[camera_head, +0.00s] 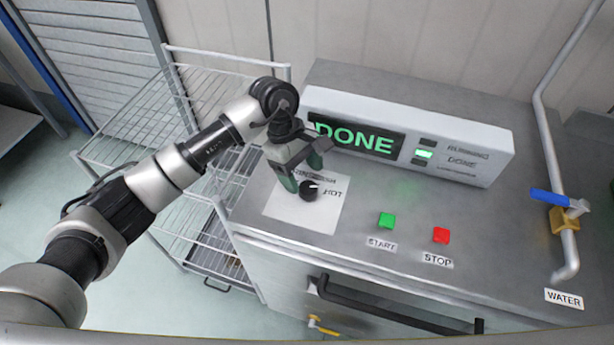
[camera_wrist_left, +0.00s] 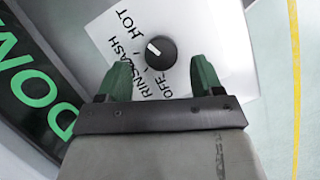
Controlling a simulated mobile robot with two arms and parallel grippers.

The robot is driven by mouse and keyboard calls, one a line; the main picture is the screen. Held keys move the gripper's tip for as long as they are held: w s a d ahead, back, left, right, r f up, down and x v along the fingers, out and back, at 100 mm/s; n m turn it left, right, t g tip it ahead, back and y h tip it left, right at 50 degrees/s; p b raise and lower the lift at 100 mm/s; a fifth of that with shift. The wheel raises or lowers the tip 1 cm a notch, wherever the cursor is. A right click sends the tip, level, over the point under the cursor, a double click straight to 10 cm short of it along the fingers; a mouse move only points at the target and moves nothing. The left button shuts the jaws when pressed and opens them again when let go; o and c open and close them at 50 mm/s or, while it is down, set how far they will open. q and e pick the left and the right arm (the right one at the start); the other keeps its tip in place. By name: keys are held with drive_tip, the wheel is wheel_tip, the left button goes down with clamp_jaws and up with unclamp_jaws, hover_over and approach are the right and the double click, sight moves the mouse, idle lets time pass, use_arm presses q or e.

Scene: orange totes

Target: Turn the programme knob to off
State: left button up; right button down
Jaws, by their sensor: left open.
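The programme knob (camera_head: 309,190) is a round black dial with a white pointer mark, on a white label plate (camera_head: 322,217) on the steel machine top. In the left wrist view the knob (camera_wrist_left: 161,51) shows its mark pointing up and left, towards the side of the HOT and WASH words. The word OFF is printed below the knob there. My left gripper (camera_head: 303,172) is open, its two green fingers pointing at the knob. In the left wrist view the knob lies just beyond the gap between the fingertips (camera_wrist_left: 160,66); contact is not visible. My right gripper is out of view.
A display box (camera_head: 480,155) reading DONE stands behind the knob, with a lit green indicator. A green START button (camera_head: 387,220) and a red STOP button (camera_head: 441,235) lie to the right. A water pipe with a blue valve handle (camera_head: 548,197) is far right. A wire rack (camera_head: 150,130) stands left.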

sight(308, 187)
use_arm(q)
drive_tip(key=shift+s+x, duration=0.2)
drive_tip(key=shift+x, duration=1.35)
drive_tip(key=shift+w, duration=0.15)
